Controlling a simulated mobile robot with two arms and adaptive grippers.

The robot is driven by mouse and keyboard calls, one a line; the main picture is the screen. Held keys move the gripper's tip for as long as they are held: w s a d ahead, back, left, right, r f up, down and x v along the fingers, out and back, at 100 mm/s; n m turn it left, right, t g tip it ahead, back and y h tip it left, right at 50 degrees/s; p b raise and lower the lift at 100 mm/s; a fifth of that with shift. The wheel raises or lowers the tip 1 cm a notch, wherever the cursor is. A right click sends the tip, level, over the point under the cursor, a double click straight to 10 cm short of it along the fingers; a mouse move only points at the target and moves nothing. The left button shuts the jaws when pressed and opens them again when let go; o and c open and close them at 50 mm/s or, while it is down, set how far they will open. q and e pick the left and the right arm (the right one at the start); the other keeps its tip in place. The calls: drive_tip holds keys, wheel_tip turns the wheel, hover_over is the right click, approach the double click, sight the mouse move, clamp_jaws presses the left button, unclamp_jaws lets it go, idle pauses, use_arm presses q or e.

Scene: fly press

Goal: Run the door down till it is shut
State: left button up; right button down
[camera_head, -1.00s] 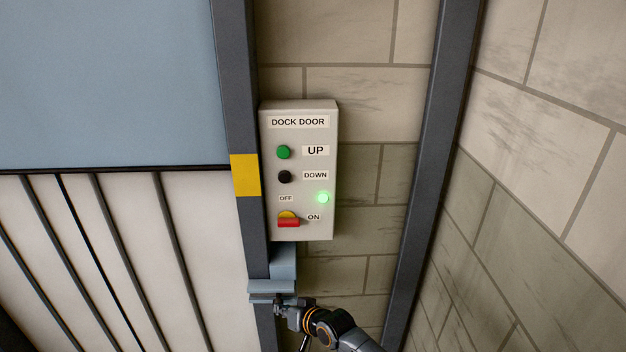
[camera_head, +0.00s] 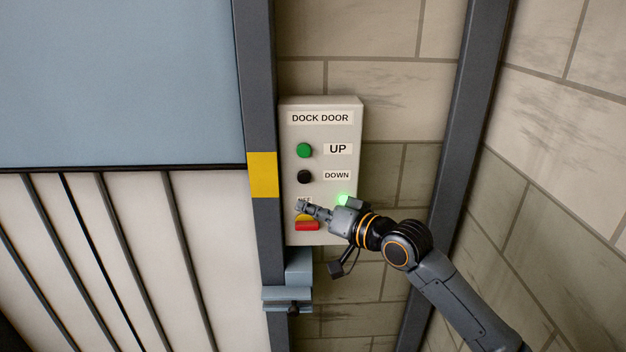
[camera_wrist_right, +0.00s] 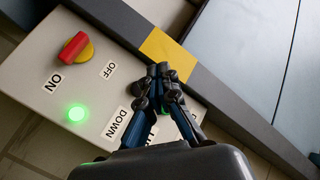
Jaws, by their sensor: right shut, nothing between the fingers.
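The blue dock door (camera_head: 120,85) is partly lowered, with its bottom edge across the opening and pale ribbed panels visible below it. The grey DOCK DOOR control box (camera_head: 321,105) carries a green UP button (camera_head: 304,150), a black DOWN button (camera_head: 304,177) and a red and yellow switch (camera_head: 307,225). A green lamp (camera_head: 343,199) is lit; it also glows in the wrist view (camera_wrist_right: 76,113). My right gripper (camera_head: 299,207) is shut and empty, in front of the box below the DOWN button, covering the OFF label. In the wrist view the fingers (camera_wrist_right: 160,70) hide the buttons. My left gripper is not seen.
A dark door post (camera_head: 262,100) with a yellow patch (camera_head: 263,175) stands left of the box. A blue-grey bracket (camera_head: 288,292) sits below the box. Another dark post (camera_head: 470,90) and block walls are at the right.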

sight(304, 177)
drive_tip(key=shift+w, duration=0.1)
drive_tip(key=w+b, duration=0.6)
drive_tip(key=w, duration=0.2)
drive_tip(key=shift+w, duration=0.35)
drive_tip(key=shift+w, duration=0.1)
idle(1.2)
drive_tip(key=shift+w, duration=0.35)
